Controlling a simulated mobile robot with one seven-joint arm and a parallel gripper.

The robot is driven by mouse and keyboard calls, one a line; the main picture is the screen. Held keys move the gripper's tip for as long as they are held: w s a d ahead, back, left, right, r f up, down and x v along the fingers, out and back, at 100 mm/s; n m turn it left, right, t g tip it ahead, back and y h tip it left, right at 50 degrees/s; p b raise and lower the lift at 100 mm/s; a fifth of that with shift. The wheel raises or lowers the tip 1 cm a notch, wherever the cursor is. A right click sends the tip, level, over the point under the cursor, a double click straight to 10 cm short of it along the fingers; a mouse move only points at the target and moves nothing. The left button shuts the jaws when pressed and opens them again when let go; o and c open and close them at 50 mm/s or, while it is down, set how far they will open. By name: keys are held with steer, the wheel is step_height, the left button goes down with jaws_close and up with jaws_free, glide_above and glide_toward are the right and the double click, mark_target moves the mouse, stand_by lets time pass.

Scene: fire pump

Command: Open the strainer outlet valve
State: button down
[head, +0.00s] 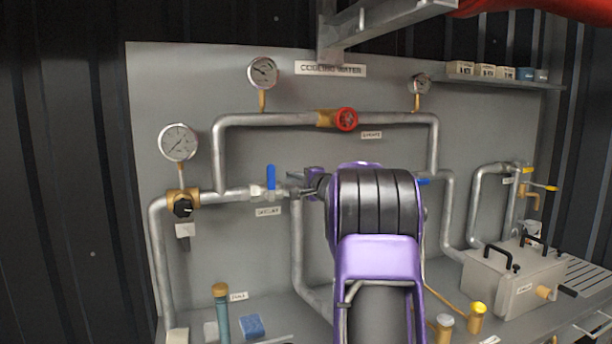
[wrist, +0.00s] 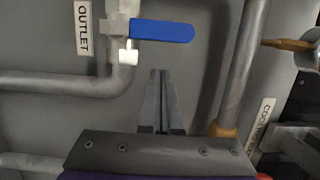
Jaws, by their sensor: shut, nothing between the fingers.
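The outlet valve has a blue lever (head: 270,177) on a grey pipe at the left centre of the panel in the head view. The lever stands upright, crosswise to the pipe. In the wrist view, turned sideways, the blue lever (wrist: 162,32) lies across the top, beside the OUTLET label (wrist: 83,27). My gripper (wrist: 159,73) is shut and empty. Its fingertips are just below the lever in the wrist view, apart from it. In the head view my gripper (head: 298,190) is just right of the valve, partly hidden by my purple arm.
A red-handled valve (head: 346,119) sits on the upper pipe. Another blue handle (head: 423,182) shows partly behind my arm. A gauge (head: 178,142) and a black knob (head: 183,208) are at left. A grey box (head: 515,280) stands on the bench at right.

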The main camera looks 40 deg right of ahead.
mark_target(271, 183)
steer(key=shift+w+a+r, duration=0.1)
steer(key=shift+w+a, duration=0.1)
steer(key=shift+a, duration=1.1)
